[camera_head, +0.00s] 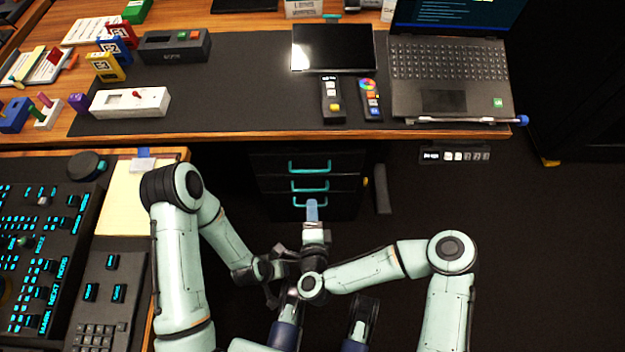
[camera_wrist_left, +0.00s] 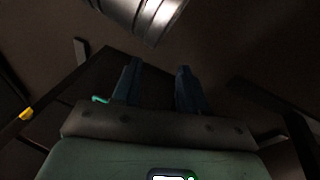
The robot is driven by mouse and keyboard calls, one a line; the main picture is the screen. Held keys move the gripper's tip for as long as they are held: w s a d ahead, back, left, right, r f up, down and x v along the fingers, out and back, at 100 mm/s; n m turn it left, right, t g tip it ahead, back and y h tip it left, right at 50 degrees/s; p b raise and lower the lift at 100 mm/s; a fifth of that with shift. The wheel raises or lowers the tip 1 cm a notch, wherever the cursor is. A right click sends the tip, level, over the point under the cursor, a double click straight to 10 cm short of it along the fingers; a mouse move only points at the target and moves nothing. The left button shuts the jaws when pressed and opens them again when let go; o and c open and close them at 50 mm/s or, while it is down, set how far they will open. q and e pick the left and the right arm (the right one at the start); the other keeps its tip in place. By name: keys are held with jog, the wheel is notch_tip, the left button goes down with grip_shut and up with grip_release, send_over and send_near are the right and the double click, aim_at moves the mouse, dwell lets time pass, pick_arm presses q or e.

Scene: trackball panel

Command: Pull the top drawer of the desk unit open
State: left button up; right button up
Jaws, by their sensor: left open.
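The black desk unit (camera_head: 270,185) stands under the desk, with three drawers and teal handles. The top drawer's handle (camera_head: 309,168) is the uppermost; its drawer looks shut, with its front in line with those below. My left gripper's two blue fingers are apart and empty in the left wrist view (camera_wrist_left: 160,82). A small teal piece (camera_wrist_left: 100,99), perhaps a handle, shows beside one finger there.
The desk (camera_head: 240,138) above holds a laptop (camera_head: 445,80), a dark tablet (camera_head: 333,48) and small devices. A control panel (camera_head: 50,240) fills the lower left. The dark floor (camera_head: 540,250) at right is clear. A silver cylinder (camera_wrist_left: 145,18) is close above my left fingers.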

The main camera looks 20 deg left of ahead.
pick_arm(q)
jog(key=s+a+f+g+b, duration=0.1)
jog(key=s+a+f+b, duration=0.1)
jog(key=f, duration=0.4)
jog(key=shift+s+f+n+g+b, duration=0.2)
jog(key=shift+s+n+g+b, duration=0.15)
jog(key=shift+s+b, duration=0.7)
pick_arm(e)
jog(key=x, duration=1.3)
jog(key=shift+w+r, duration=0.25)
jog(key=shift+w, duration=0.15)
pick_arm(q)
jog(key=shift+s, duration=0.15)
pick_arm(e)
grip_shut()
